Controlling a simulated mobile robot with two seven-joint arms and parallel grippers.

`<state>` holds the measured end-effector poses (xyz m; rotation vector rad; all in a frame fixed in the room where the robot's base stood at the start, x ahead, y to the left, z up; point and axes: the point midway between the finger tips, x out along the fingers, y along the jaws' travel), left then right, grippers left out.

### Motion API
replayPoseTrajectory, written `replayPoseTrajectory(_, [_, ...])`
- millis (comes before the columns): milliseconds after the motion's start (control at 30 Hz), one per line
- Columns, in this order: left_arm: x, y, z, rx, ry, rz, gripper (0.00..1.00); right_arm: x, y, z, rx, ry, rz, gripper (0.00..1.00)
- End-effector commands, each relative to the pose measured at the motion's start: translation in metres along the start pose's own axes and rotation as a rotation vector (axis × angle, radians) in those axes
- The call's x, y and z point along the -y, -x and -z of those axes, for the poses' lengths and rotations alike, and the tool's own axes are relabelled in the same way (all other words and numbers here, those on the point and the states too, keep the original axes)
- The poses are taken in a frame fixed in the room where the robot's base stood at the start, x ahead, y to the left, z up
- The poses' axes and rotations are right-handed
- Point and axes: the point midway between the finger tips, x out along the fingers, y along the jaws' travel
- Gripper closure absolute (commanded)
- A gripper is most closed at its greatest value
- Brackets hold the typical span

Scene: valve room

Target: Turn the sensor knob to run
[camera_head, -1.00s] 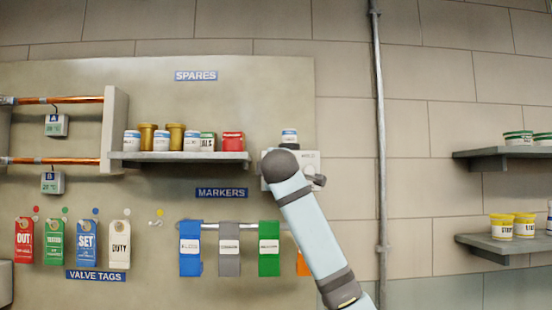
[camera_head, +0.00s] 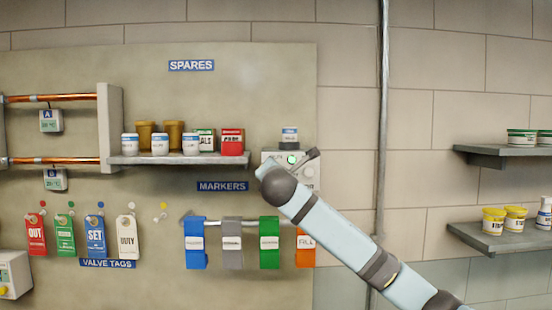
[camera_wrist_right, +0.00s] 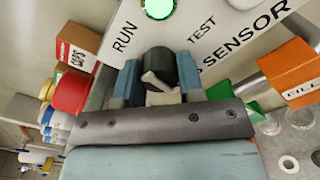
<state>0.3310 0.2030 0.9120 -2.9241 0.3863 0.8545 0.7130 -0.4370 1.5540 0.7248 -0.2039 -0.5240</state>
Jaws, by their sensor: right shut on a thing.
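The white sensor box (camera_head: 270,157) hangs on the board right of the spares shelf, with a lit green lamp (camera_head: 291,160). In the right wrist view the box face (camera_wrist_right: 218,50) reads RUN, TEST and SENSOR, and the green lamp (camera_wrist_right: 158,8) glows at the top. My right gripper (camera_wrist_right: 160,82) is shut on the dark round knob (camera_wrist_right: 158,60), one blue-grey finger on each side. A pale piece shows between the fingers; the knob's pointing direction is unclear. In the head view my arm hides the knob. My left gripper is not in view.
A spares shelf (camera_head: 180,159) with jars and boxes is left of the sensor box. Coloured markers hang on a rail (camera_head: 220,222) below. A vertical pipe (camera_head: 383,120) and wall shelves (camera_head: 505,237) are to the right.

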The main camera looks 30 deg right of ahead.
Motion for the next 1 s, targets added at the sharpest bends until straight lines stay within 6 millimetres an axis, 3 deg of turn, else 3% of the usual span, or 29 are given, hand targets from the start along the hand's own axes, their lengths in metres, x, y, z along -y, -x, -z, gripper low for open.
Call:
replayPoseTrajectory(333, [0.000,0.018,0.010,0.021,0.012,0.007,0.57,-0.001,0.000,-0.002,0.000,0.143,0.000,0.88])
replayPoseTrajectory(667, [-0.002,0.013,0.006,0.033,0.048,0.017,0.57,0.001,0.000,0.001,0.000,0.171,0.000,0.88])
replayPoseTrajectory(900, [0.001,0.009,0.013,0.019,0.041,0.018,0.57,0.001,0.000,0.001,0.000,0.171,0.000,0.88])
replayPoseTrajectory(933, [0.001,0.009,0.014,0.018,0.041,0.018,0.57,0.001,0.000,0.001,0.000,0.171,0.000,0.58])
replayPoseTrajectory(1000, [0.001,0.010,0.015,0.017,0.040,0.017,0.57,0.001,0.000,0.001,0.000,0.170,0.000,0.42])
